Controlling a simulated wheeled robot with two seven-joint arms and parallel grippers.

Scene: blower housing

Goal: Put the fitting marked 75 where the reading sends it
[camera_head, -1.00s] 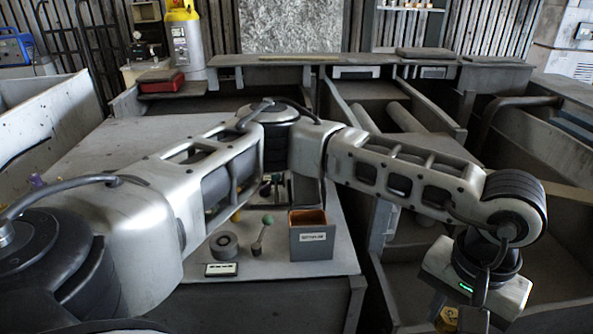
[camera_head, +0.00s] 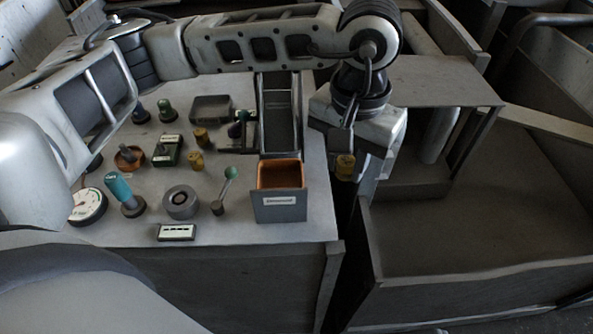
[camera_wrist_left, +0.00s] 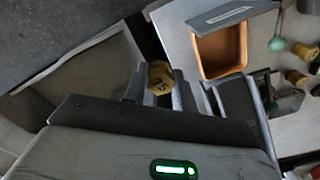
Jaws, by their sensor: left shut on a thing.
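A yellow brass fitting (camera_head: 345,167) is held in my left gripper (camera_head: 348,160), to the right of the bench edge in the head view. The left wrist view shows the fitting (camera_wrist_left: 160,77) with a dark 75 mark on it, between the two fingers of my left gripper (camera_wrist_left: 160,88). A round white dial gauge (camera_head: 88,206) stands at the left of the bench; its reading is too small to tell. A grey bin with an orange-brown inside (camera_head: 280,208) stands at the bench's front right; its label is unreadable. My right gripper is out of view.
The bench (camera_head: 230,228) also bears two brass fittings (camera_head: 201,136), a teal-handled part (camera_head: 123,190), a grey ring (camera_head: 181,202), a green-knobbed lever (camera_head: 225,188) and a small label plate (camera_head: 176,232). A long grey tray (camera_head: 281,118) lies behind the bin. A large open-topped bay (camera_head: 470,235) is at right.

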